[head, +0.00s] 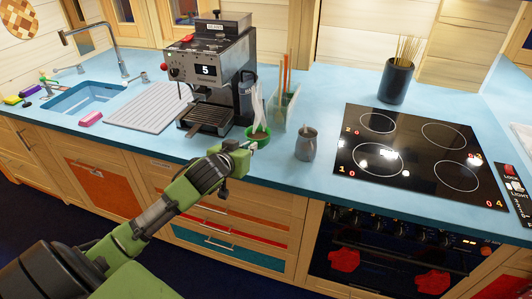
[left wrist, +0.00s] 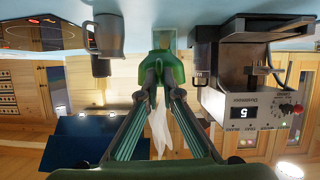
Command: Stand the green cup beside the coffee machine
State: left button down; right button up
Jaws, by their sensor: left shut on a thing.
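The green cup (head: 258,139) is at the right of the coffee machine (head: 213,72), near the counter's front edge. It looks upright, with brown contents and a pale wisp like steam above. My left gripper (head: 238,154) is shut on the cup from the front left. The left wrist view, upside down, shows the cup (left wrist: 166,66) between my fingertips (left wrist: 162,82) and the coffee machine (left wrist: 245,85) to the right, with a gap. I cannot tell whether the cup's base touches the counter. My right gripper is not in view.
A grey pitcher (head: 306,145) stands close right of the cup. A clear holder with orange sticks (head: 286,108) is behind it, and a dark container (head: 246,97) is beside the machine. The black cooktop (head: 416,157) lies further right. A ribbed drying mat (head: 148,107) lies left.

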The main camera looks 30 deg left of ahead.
pick_arm(q)
jog(key=w+f, duration=0.4)
jog(key=w+a+f+p, duration=0.1)
jog(key=w+f, duration=0.1)
jog(key=w, duration=0.1)
jog(key=shift+w+f, duration=0.35)
jog(key=shift+f, duration=0.05)
notch_tip(320, 180, down, 3)
jog(key=shift+f+p, duration=0.15)
jog(key=shift+p, duration=0.55)
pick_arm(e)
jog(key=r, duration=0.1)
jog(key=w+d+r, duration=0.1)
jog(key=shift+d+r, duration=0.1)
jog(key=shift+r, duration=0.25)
pick_arm(q)
jog(key=shift+f, duration=0.15)
jog(key=c, duration=2.3)
grip_release()
jog(key=shift+o, duration=0.3)
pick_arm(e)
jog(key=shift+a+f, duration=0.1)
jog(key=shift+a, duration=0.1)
